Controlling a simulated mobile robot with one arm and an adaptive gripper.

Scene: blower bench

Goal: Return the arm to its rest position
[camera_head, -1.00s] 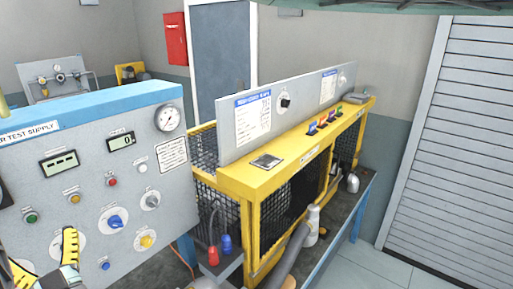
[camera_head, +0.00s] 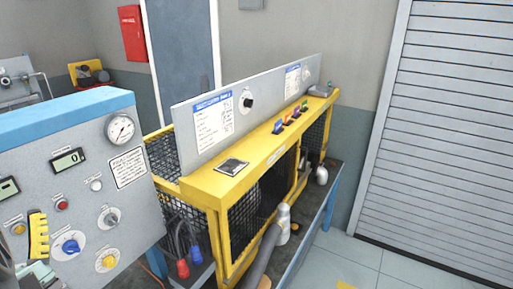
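My gripper (camera_head: 38,237) shows at the lower left edge of the head view, in front of the grey test supply panel (camera_head: 80,212). One yellow finger with black marks points up, close to the blue and yellow knobs in the picture. The other finger is not clearly seen at the frame's edge, so the gap between them cannot be judged. I see nothing held. Most of my arm is outside the picture. Whether the finger touches the panel cannot be told.
A yellow-framed bench with black mesh (camera_head: 214,190) stands right of the panel. A grey hose (camera_head: 262,258) and red and blue connectors (camera_head: 183,268) are at its near end. Free floor (camera_head: 375,262) lies at the right, before a grey roller shutter (camera_head: 445,140).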

